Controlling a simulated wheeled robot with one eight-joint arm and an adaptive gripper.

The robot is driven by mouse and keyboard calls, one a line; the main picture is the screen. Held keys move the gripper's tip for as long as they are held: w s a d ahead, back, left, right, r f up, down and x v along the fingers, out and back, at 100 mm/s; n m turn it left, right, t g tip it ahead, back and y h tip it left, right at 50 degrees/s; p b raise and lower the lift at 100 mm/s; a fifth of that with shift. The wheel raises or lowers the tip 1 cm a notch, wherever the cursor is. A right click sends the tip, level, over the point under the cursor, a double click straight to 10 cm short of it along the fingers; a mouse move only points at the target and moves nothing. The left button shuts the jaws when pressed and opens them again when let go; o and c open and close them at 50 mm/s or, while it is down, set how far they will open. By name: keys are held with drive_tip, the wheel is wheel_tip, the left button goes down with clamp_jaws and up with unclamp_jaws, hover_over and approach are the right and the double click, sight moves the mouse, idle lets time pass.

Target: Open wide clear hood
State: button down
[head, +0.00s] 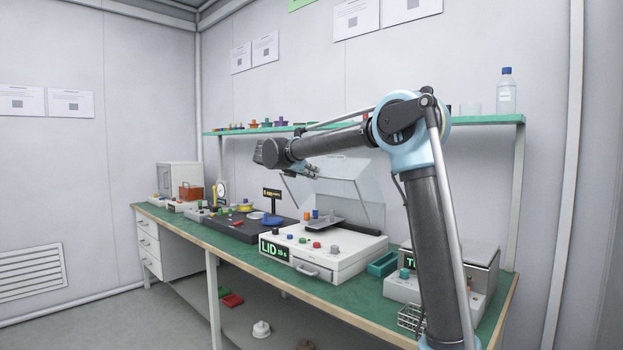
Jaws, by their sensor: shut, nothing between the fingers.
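The wide clear hood (345,185) is a see-through cover with thin grey edges on the white instrument (335,262) in the middle of the bench. It appears tilted up above the instrument, with its clear panels rising toward the back. My gripper (316,174) is shut and empty, high above the instrument at the hood's upper left. I cannot tell whether it touches the hood. The instrument has a green lit display reading LID (273,249), several coloured knobs and a front handle (306,269). My arm passes in front of part of the scene.
A black platform (235,225) with a small sign and coloured parts is left of the instrument. A green tray (382,264) and another instrument (450,270) are to the right. A green shelf (500,120) holding small items runs along the wall behind my arm.

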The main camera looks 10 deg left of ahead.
drive_tip(key=shift+w+d+r+g+y, duration=0.35)
drive_tip(key=shift+w+d+r+g, duration=0.25)
drive_tip(key=shift+r, duration=0.5)
drive_tip(key=shift+w+d+r+g+y, duration=0.4)
drive_tip(key=shift+w+r, duration=0.45)
drive_tip(key=shift+r, duration=0.3)
drive_tip(key=shift+w+d+r+g+y, duration=0.35)
drive_tip(key=shift+w+d+r, duration=0.3)
drive_tip(key=shift+r, duration=0.45)
drive_tip(key=shift+a, duration=0.15)
